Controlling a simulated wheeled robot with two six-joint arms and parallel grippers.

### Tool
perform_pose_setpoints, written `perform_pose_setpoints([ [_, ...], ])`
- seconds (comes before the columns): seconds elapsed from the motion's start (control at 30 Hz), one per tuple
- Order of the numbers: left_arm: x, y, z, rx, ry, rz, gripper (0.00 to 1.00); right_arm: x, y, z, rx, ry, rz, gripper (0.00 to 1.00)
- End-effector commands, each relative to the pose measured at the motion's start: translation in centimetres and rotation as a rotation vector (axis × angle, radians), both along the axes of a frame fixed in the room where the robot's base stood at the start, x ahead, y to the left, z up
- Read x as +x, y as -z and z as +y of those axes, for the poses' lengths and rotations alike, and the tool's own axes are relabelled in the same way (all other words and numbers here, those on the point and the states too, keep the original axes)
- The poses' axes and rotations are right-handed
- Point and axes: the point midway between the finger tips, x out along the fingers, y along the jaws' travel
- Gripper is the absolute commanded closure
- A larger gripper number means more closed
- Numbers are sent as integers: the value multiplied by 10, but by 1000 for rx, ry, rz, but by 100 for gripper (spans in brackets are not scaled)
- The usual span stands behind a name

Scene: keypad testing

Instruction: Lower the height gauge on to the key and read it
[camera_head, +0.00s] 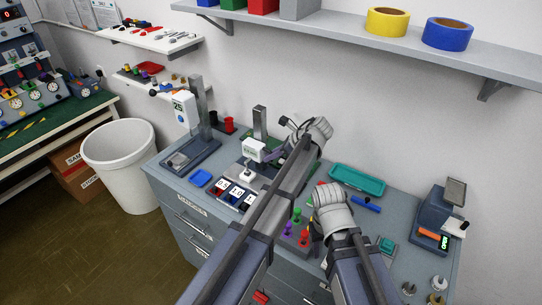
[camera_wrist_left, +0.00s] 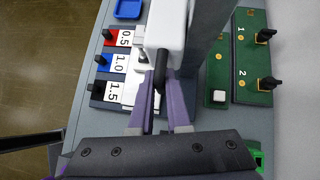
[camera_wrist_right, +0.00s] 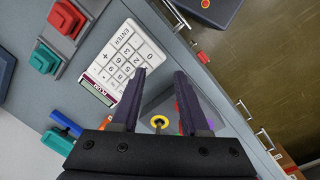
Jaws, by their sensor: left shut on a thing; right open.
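The height gauge is a white head (camera_head: 254,149) with a small green display on a dark grey column (camera_head: 260,122); its reading is too small to make out. In the left wrist view the white gauge head (camera_wrist_left: 166,25) fills the top middle. My left gripper (camera_head: 290,124) is shut on its black lever (camera_wrist_left: 159,72), between purple fingers (camera_wrist_left: 163,102). A white key (camera_wrist_left: 219,96) sits on a green board to the right. Whether the gauge tip touches anything is hidden by the head and fingers. My right gripper (camera_wrist_right: 158,72) is open and empty, above the work top.
Blocks marked 0.5, 1.0 and 1.5 (camera_wrist_left: 115,64) lie beside the gauge. A white keypad (camera_wrist_right: 132,58) lies below my right gripper. A second stand (camera_head: 196,115), a teal tray (camera_head: 357,180) and coloured pegs (camera_head: 302,233) share the top. A shelf (camera_head: 400,46) overhangs behind.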

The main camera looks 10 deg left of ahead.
Motion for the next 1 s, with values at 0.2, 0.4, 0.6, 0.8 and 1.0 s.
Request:
perform_pose_setpoints([
  [0.2, 0, 0, -1, -2, 0, 0, 100, 0, 0, 0, 0, 0, 0, 55],
  [0.4, 0, 0, -1, -2, 1, 1, 69, 0, 0, 0, 0, 0, 0, 55],
  [0.6, 0, 0, 0, -1, 0, 0, 55, 0, 0, 0, 0, 0, 0, 55],
  [0.8, 0, -1, 0, -1, 0, 0, 55, 0, -1, 0, 0, 0, 0, 55],
  [1.0, -1, -11, -3, 0, -1, 1, 55, 0, -11, 0, 0, 0, 0, 55],
])
